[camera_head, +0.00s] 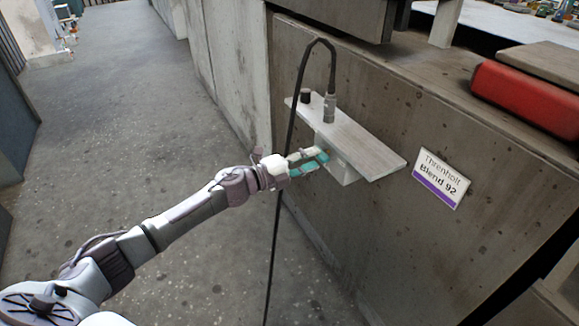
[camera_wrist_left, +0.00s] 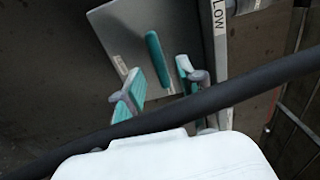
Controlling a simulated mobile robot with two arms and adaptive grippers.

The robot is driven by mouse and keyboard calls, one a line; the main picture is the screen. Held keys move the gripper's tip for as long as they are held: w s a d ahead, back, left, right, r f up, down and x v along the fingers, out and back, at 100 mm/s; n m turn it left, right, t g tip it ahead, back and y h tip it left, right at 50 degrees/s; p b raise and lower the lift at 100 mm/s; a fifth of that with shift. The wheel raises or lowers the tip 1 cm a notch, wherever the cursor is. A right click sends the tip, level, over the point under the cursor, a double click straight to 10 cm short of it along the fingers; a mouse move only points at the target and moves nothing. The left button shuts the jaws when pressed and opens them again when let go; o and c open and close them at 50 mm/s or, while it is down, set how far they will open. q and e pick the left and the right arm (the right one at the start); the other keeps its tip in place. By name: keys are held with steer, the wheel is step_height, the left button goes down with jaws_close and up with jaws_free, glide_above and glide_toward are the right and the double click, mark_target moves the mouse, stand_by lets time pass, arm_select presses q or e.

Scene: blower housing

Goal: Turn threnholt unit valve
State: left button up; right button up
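The Threnholt unit (camera_head: 345,140) is a pale grey housing with a flat top, fixed to the side of a concrete-like block. In the left wrist view, a teal bar-shaped handle (camera_wrist_left: 157,62), which looks like the valve handle, stands on a grey plate (camera_wrist_left: 118,28). My left gripper (camera_head: 314,159) is at the unit's left side, below its top. In the left wrist view, its teal-padded fingers (camera_wrist_left: 162,80) are apart, with the handle showing between and beyond them. I cannot tell whether either finger touches it. My right gripper is not in view.
A black cable (camera_head: 290,130) arches from the unit's top and hangs beside my left gripper; a dark cable (camera_wrist_left: 210,98) crosses the wrist view. A "Threnholt Blend 92" sign (camera_head: 440,178) is right of the unit. A red object (camera_head: 525,98) lies above. The floor (camera_head: 130,120) at left is clear.

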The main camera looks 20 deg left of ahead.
arm_select(q)
steer(key=v, duration=0.8)
steer(key=shift+s+a, duration=0.2)
steer(key=shift+s, duration=0.05)
